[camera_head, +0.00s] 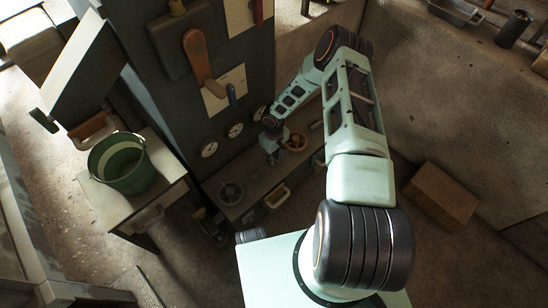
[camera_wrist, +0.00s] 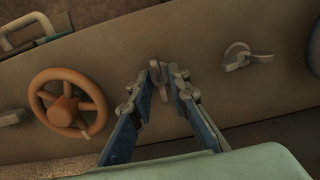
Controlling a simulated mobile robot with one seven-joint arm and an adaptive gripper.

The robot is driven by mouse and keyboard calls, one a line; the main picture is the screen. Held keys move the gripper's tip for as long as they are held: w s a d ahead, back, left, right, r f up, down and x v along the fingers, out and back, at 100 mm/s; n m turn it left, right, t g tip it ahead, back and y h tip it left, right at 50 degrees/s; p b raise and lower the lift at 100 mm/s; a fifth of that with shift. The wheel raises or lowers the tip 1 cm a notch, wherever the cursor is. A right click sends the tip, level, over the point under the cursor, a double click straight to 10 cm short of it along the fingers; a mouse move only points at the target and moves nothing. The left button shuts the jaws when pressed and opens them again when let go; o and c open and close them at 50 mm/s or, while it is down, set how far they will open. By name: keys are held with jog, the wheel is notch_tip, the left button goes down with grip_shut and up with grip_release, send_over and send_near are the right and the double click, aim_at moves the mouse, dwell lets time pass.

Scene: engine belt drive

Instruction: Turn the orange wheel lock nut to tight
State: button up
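The orange wheel (camera_wrist: 67,103) shows at the left of the wrist view, with several spokes and a round hub. It also shows in the head view (camera_head: 297,142), just right of my gripper (camera_head: 271,151). In the wrist view a small grey wing-shaped nut (camera_wrist: 157,72) lies at the fingertips of my gripper (camera_wrist: 162,78). The fingers stand on either side of it with a gap between them, and I cannot tell whether they touch it. A second grey wing-shaped nut (camera_wrist: 240,56) sits to the right, clear of the fingers. Which nut belongs to the orange wheel is not clear.
A dark grey wheel (camera_head: 231,193) and a tan tray (camera_head: 277,196) are near the bench's front edge. Round gauges (camera_head: 236,131) line the dark panel behind my gripper. A green bucket (camera_head: 122,164) stands on a table at left. A wooden box (camera_head: 440,195) lies on the floor at right.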

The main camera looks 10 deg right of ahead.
jog(key=shift+m, duration=0.3)
grip_shut()
jog(key=m+b, duration=0.2)
jog(key=m, duration=0.1)
jog(key=shift+w+f, duration=0.1)
jog(key=m+b, duration=0.1)
jog(key=m, duration=0.4)
jog(key=shift+b, duration=0.4)
jog(key=m+b, duration=0.1)
jog(key=m, duration=0.3)
jog(key=shift+m+b, duration=0.8)
jog(key=shift+m, duration=1.7)
jog(key=o, duration=0.9)
grip_release()
jog(key=shift+r, duration=0.25)
